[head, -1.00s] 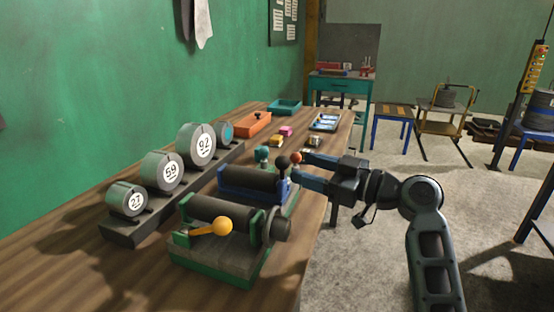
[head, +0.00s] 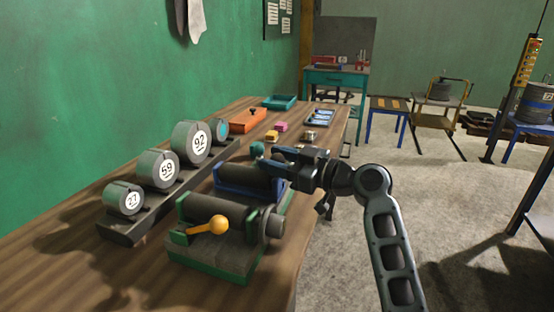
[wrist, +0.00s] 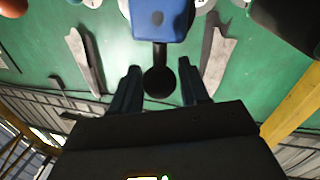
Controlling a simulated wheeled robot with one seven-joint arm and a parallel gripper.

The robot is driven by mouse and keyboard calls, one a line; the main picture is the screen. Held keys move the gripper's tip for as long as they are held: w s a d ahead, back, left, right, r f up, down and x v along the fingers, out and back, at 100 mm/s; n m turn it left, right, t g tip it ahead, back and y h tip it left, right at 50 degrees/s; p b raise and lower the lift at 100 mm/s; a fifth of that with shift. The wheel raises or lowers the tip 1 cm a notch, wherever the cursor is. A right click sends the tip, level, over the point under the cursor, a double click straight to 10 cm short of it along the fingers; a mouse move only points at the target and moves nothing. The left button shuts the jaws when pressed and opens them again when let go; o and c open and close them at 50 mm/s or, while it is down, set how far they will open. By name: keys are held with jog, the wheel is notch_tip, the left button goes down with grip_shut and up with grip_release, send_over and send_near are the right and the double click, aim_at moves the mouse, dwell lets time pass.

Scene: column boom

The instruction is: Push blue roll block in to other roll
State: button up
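The blue roll block (head: 245,194) lies on the wooden bench, behind the green roll block (head: 212,260). Both carry a dark roller, and a gap shows between them. My gripper (head: 272,154) reaches in from the right at the blue block's right end, hiding part of it. In the wrist view, the blue block (wrist: 158,22) is at the top, with a dark round knob (wrist: 159,82) below it. My gripper's two fingers (wrist: 161,84) stand apart on either side of the knob, with gaps visible. The green block has an orange-tipped lever (head: 217,224) in front.
A rack (head: 118,235) of numbered round weights stands along the left. The bench's right edge is beneath my arm. Bare wood is clear at the front left.

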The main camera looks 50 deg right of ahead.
grip_shut()
jog(key=a, duration=0.2)
jog(key=s+a+b, duration=0.1)
jog(key=a, duration=0.1)
jog(key=s+a, duration=0.1)
jog(key=a, duration=0.1)
jog(key=shift+s+b, duration=0.1)
jog(key=shift+b, duration=0.3)
jog(key=shift+o, duration=1.5)
grip_release()
